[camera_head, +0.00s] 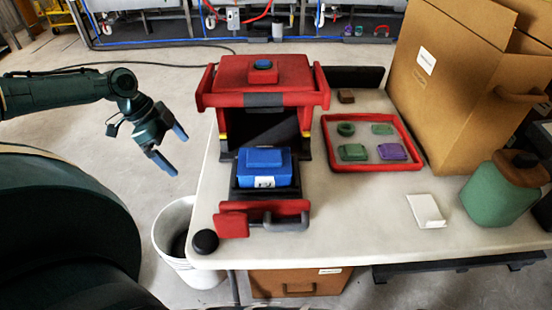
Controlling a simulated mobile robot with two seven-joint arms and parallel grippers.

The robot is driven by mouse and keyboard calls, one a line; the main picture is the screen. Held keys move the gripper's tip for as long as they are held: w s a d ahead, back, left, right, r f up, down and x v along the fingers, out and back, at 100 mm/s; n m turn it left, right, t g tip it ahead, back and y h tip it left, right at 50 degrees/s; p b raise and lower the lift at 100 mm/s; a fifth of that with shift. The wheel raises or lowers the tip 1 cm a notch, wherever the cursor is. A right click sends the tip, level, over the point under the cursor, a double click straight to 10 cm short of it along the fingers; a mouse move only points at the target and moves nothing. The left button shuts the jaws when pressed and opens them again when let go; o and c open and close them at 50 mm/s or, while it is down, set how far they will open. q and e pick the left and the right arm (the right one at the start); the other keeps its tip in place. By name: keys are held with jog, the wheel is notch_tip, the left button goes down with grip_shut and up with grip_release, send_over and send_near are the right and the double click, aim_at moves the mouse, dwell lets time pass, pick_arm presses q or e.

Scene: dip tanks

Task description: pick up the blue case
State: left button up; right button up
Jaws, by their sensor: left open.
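The blue case (264,168) is a small block with a white label on its front. It sits on a dark tray (240,191) at the front opening of a red and black press-like machine (265,78) on the white table. My left gripper (178,152) is open and empty. It is to the left of the table's left edge, apart from the case, with its blue-grey fingers angled down to the right. My right gripper is not in view.
A red-rimmed tray (417,163) holds several green and purple pieces. A large cardboard box (455,100), a green jug (495,195) and a white block (426,211) stand on the right. A black ball knob (205,242) is at the front left. A white bucket (172,225) stands below.

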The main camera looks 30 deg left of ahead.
aim_at(262, 156)
pick_arm(q)
jog(key=w+d, duration=0.3)
jog(key=d, duration=0.2)
jog(key=w+d, duration=0.3)
jog(key=d, duration=0.3)
jog(key=w+d+p, duration=0.1)
jog(key=w+d, duration=0.3)
jog(key=d, duration=0.1)
jog(key=shift+d+r, duration=0.15)
jog(key=shift+d, duration=0.15)
jog(key=shift+d+f, duration=0.2)
jog(key=x, duration=0.4)
jog(key=shift+w+d+f, duration=0.1)
jog(key=shift+w+f, duration=0.05)
jog(key=shift+f, duration=0.2)
jog(key=c, duration=0.8)
